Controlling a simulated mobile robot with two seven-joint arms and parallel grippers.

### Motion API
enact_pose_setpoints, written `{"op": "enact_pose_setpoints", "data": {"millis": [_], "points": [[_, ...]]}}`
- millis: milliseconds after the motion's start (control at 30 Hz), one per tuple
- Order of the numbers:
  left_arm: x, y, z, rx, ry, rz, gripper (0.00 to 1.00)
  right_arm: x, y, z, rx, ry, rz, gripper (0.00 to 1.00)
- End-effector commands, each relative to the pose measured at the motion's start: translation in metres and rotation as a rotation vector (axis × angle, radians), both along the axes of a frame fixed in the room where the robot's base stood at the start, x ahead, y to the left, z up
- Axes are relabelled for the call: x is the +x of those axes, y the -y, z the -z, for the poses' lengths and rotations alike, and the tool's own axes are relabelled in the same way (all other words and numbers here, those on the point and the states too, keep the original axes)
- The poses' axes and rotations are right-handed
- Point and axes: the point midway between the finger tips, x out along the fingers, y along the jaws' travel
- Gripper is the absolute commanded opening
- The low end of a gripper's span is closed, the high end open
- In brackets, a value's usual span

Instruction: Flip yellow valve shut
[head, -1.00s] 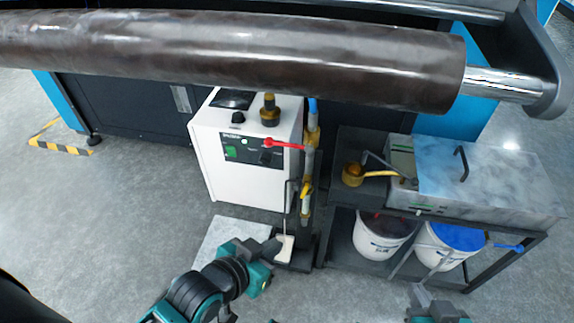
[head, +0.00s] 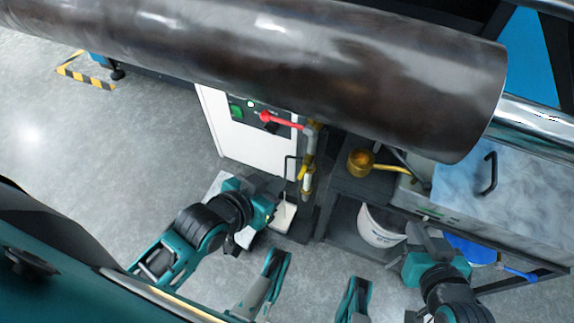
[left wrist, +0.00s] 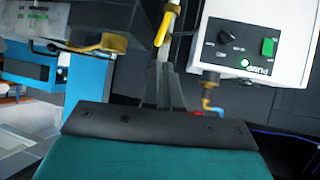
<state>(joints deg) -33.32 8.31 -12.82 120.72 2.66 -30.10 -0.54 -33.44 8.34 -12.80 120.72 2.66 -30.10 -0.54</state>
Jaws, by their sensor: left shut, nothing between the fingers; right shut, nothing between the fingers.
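The yellow valve handle (head: 305,172) sits on a vertical pipe (head: 308,185) beside the white control box. In the left wrist view the yellow handle (left wrist: 163,27) appears just beyond my fingertips. My left gripper (head: 278,186) is shut and empty, a little left of the pipe and near the valve. Its dark closed fingers (left wrist: 164,80) point toward the handle in the left wrist view. I cannot tell whether they touch it. My right gripper (head: 424,232) is shut and empty, in front of the metal cart at right.
A red valve handle (head: 280,119) sits higher on the pipework. The white control box (head: 240,135) stands left of the pipe. A large dark roll (head: 330,65) hangs across the top. A brass ladle (head: 360,162) and a white bucket (head: 378,228) are at the cart. Open floor lies left.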

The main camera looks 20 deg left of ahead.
Motion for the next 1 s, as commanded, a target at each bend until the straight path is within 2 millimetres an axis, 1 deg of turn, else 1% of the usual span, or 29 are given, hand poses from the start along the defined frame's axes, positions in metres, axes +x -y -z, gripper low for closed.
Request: {"op": "enact_pose_setpoints", "data": {"millis": [100, 267, 367, 500, 600, 767, 900, 1000], "points": [[-0.002, -0.001, 0.002, -0.002, -0.003, -0.001, 0.00, 0.000, 0.000, 0.000, 0.000, -0.001, -0.001, 0.00], [0.008, -0.009, 0.008, -0.080, 0.027, -0.059, 0.00, 0.000, 0.000, -0.001, 0.000, -0.001, -0.001, 0.00], [0.018, -0.019, 0.014, -0.191, 0.068, -0.116, 0.00, 0.000, 0.000, -0.003, 0.000, 0.001, 0.000, 0.00], [0.031, -0.036, 0.022, -0.414, 0.117, -0.164, 0.00, 0.000, 0.000, -0.005, 0.000, 0.003, 0.001, 0.00], [0.036, -0.048, 0.027, -0.585, 0.120, -0.163, 0.00, 0.000, 0.001, -0.006, -0.001, 0.002, 0.002, 0.00], [0.035, -0.070, 0.034, -0.860, 0.042, -0.123, 0.00, 0.000, 0.001, -0.007, -0.003, 0.004, 0.004, 0.00], [0.028, -0.089, 0.039, -1.064, -0.098, -0.081, 0.00, 0.000, 0.002, -0.007, -0.004, 0.003, 0.005, 0.00], [0.021, -0.101, 0.041, -1.167, -0.204, -0.064, 0.00, -0.001, 0.003, -0.007, -0.005, 0.003, 0.006, 0.00]]}}
